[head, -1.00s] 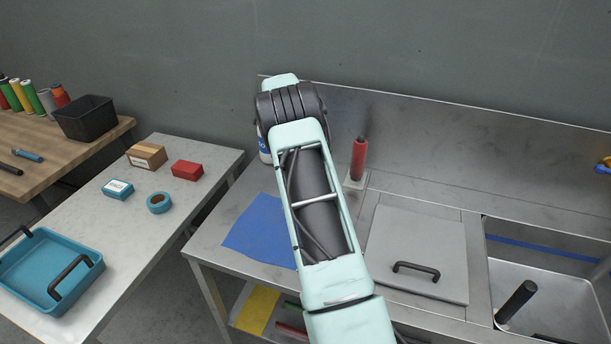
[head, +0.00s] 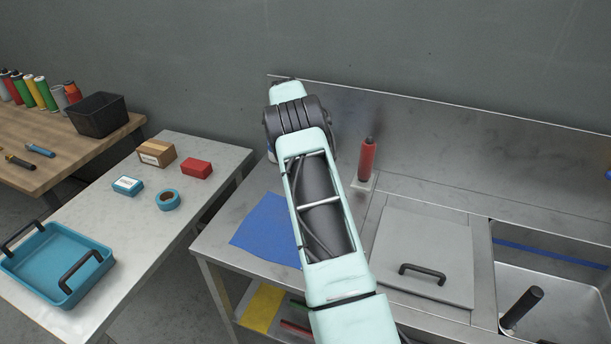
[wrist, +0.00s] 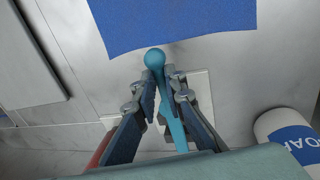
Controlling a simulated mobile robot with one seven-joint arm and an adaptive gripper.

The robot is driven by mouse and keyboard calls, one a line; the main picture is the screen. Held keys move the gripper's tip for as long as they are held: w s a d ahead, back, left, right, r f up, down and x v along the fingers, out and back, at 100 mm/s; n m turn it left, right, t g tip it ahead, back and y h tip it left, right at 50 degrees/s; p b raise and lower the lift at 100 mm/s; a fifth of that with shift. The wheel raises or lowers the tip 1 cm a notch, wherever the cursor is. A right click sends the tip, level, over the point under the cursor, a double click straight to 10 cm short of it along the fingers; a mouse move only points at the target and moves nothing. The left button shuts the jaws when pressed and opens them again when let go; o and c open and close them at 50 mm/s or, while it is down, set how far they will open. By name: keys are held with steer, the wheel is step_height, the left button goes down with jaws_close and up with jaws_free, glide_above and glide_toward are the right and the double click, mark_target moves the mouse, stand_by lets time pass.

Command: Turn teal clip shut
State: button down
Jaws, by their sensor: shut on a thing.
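The teal clip shows in the wrist view as a narrow lever with a round knob (wrist: 154,58) at its end. My gripper (wrist: 160,82) is shut on the lever just below the knob, with a finger on each side. The lever runs down between the fingers over a pale square plate (wrist: 202,90) on the metal counter. The lower part of the clip is partly covered by the fingers and wrist. In the head view my arm hides both my gripper and the clip.
A blue cloth (head: 266,228) lies on the counter, close to the knob. A white container with a blue label (wrist: 292,138) stands right of my gripper in the wrist view. A red cylinder (head: 367,160), a grey lid (head: 424,255) and a sink (head: 552,270) occupy the counter's right side.

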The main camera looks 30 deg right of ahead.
steer(key=c, duration=2)
jaws_free()
steer(key=shift+s+a+f, duration=0.1)
steer(key=shift+a, duration=0.05)
steer(key=shift+r, duration=0.4)
steer(key=r, duration=0.3)
steer(key=w+a+r, duration=0.1)
steer(key=r, duration=0.3)
steer(key=w+r, duration=0.1)
steer(key=r, duration=0.3)
steer(key=shift+a, duration=0.2)
